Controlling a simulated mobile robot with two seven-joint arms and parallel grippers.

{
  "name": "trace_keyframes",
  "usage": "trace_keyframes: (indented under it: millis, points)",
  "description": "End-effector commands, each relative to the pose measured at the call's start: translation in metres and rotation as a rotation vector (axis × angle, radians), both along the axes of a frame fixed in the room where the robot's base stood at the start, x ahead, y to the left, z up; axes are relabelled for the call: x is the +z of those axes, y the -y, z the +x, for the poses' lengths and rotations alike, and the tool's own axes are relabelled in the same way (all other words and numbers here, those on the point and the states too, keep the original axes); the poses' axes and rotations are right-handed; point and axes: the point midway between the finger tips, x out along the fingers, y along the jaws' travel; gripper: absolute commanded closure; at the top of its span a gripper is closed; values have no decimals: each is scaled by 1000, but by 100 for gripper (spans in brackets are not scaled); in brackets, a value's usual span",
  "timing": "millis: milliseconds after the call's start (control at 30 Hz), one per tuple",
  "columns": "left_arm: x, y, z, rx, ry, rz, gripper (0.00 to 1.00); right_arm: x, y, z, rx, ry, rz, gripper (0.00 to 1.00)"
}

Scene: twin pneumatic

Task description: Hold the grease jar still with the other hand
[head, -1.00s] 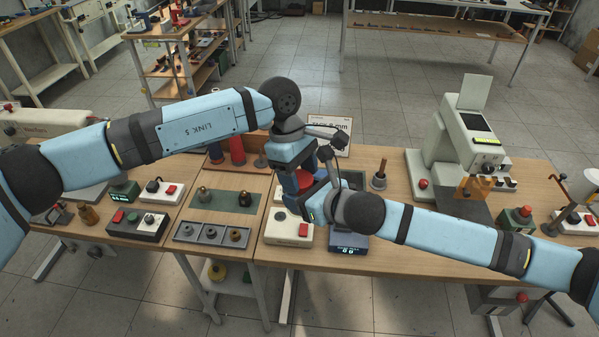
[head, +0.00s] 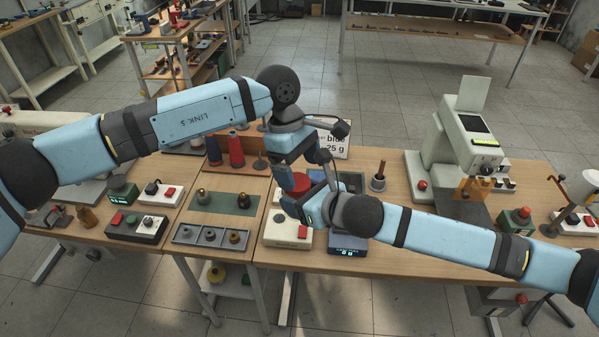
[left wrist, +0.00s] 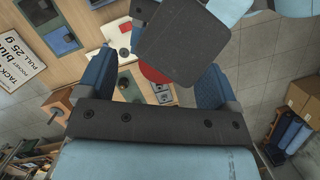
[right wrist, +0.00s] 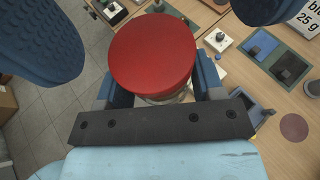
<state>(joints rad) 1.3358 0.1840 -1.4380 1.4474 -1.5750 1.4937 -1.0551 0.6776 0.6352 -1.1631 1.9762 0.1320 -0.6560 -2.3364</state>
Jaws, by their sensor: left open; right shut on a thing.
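The grease jar (right wrist: 153,55) has a wide red lid and a pale body, mostly hidden under the lid, in the right wrist view. My right gripper (right wrist: 155,92) is shut on it, one finger on each side. In the head view the red lid (head: 301,186) shows between the two grippers, above the front of the table. My left gripper (head: 304,170) is open just above the lid. In the left wrist view only an edge of the red lid (left wrist: 153,73) shows between the open fingers; a dark link of my right arm hides the rest.
A white switch box (head: 288,232) and a blue scale (head: 347,243) stand at the front edge. A printed card (head: 335,145) stands behind the grippers. A grey three-pocket tray (head: 211,235) and a green mat (head: 225,203) lie left. A bench machine (head: 470,140) stands right.

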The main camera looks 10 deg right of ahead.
Motion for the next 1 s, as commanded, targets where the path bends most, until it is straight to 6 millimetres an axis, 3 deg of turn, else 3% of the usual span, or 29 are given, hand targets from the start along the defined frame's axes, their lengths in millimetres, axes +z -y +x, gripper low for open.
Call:
trace_keyframes:
  millis: [267, 600, 767, 1000]
  points:
    - [28, -2, 4, -26, 1, 1, 9, 1, 0, 1, -1, 1, 0, 100]
    - [84, -23, 29, -311, -19, -14, 9, 1, 1, 1, -2, 1, 0, 100]
    - [76, -23, 27, -340, -24, -18, 9, 1, 1, 1, -2, 1, 0, 100]
    - [34, -16, 15, -337, -25, -18, 9, 1, 0, 1, -2, 1, 0, 100]
